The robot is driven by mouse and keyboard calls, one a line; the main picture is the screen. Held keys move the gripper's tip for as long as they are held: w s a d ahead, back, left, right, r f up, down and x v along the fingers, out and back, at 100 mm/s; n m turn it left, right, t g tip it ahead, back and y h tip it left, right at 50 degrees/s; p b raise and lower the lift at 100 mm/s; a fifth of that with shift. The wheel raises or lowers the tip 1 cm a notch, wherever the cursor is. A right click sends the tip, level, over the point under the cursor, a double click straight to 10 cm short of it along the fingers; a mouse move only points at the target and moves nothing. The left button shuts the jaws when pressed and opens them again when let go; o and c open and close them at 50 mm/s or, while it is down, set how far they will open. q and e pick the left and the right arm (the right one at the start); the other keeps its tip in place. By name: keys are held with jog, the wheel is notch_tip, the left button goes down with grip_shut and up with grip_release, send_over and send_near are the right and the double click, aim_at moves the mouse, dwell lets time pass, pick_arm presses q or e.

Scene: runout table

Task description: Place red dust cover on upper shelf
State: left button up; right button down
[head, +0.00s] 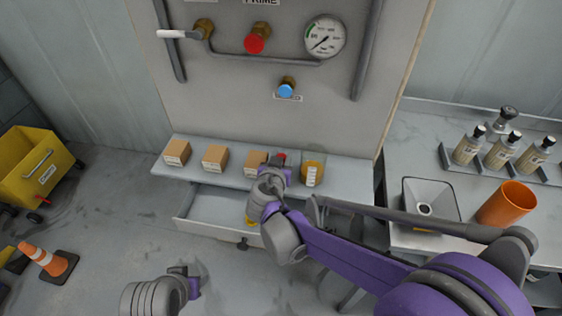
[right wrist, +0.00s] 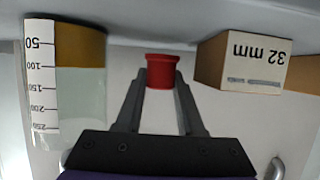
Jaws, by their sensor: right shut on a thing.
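The red dust cover (right wrist: 161,71) is between the fingertips of my right gripper (right wrist: 161,84), which is shut on it. In the head view the red cover (head: 280,158) shows at the upper shelf (head: 334,182), between a small cardboard box (head: 255,161) and a jar (head: 313,172) of amber liquid. I cannot tell whether the cover touches the shelf. My right gripper (head: 276,168) is partly hidden by its own wrist. My left gripper (head: 190,281) is low in the head view, away from the shelf; its jaw opening is unclear.
Cardboard boxes (head: 215,157) stand along the shelf's left. In the wrist view, the "32 mm" box (right wrist: 240,62) and the graduated jar (right wrist: 68,85) flank the cover. An open drawer (head: 215,208) lies below. A panel with a gauge (head: 325,36) rises behind.

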jog(key=shift+f, duration=0.85)
jog(key=shift+f, duration=0.1)
jog(key=c, duration=0.8)
grip_release()
jog(key=shift+s+r, duration=0.15)
jog(key=shift+r, duration=0.1)
jog(key=v, duration=1.2)
jog(key=s+d+f+n+g, duration=0.1)
jog(key=s+d+f+g, duration=0.25)
jog(key=d, duration=0.35)
jog(key=s+d+f+g, duration=0.2)
jog(key=s+d, duration=0.3)
jog(key=d, duration=0.1)
jog(key=s+d+f+n+g+y, duration=0.2)
jog(key=s+f+y, duration=0.1)
jog(key=s, duration=0.7)
jog(key=shift+s+y, duration=0.3)
jog(key=shift+s, duration=0.1)
